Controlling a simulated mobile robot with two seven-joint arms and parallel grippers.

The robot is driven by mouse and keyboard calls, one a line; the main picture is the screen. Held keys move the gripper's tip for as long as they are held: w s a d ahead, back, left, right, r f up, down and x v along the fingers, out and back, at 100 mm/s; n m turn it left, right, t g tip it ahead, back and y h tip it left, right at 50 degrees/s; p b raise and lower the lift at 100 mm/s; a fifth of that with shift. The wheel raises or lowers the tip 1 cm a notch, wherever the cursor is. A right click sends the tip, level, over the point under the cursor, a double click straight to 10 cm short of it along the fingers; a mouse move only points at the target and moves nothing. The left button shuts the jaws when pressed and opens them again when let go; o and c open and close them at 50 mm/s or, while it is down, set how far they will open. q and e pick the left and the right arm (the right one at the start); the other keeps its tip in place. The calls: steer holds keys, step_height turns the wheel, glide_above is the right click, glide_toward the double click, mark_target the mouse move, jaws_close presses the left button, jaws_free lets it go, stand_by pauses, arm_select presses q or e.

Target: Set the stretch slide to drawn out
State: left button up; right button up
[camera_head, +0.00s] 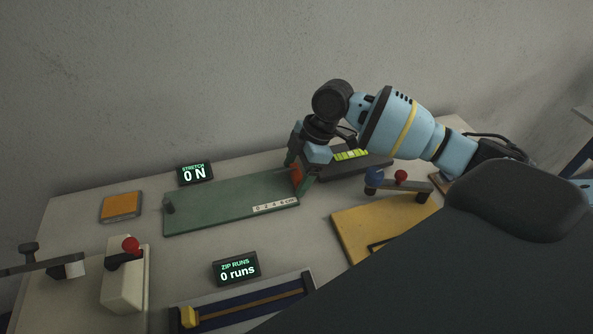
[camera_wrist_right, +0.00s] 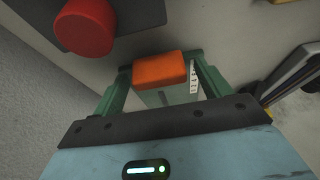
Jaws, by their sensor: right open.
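The stretch board (camera_head: 225,205) is a flat green plate with a small post at its left end and a white cm scale near its right front edge. Its orange slide block (camera_head: 297,173) is at the right end, partly hidden by my right gripper (camera_head: 301,176). The stretch display (camera_head: 195,173) behind it reads 0 N. In the right wrist view the orange block (camera_wrist_right: 160,70) lies between the open green fingers of my right gripper (camera_wrist_right: 165,75). The fingers straddle it; I cannot tell whether either touches it.
A dark box with a yellow-green strip (camera_head: 352,155) stands just right of the gripper. A lever with blue and red knobs (camera_head: 398,182) and a yellow board (camera_head: 365,225) are farther right. The zip track (camera_head: 245,306) is in front, an orange pad (camera_head: 121,206) at left.

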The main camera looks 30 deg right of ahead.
steer(key=v, duration=0.7)
steer(key=shift+r, duration=0.25)
steer(key=shift+d, duration=0.15)
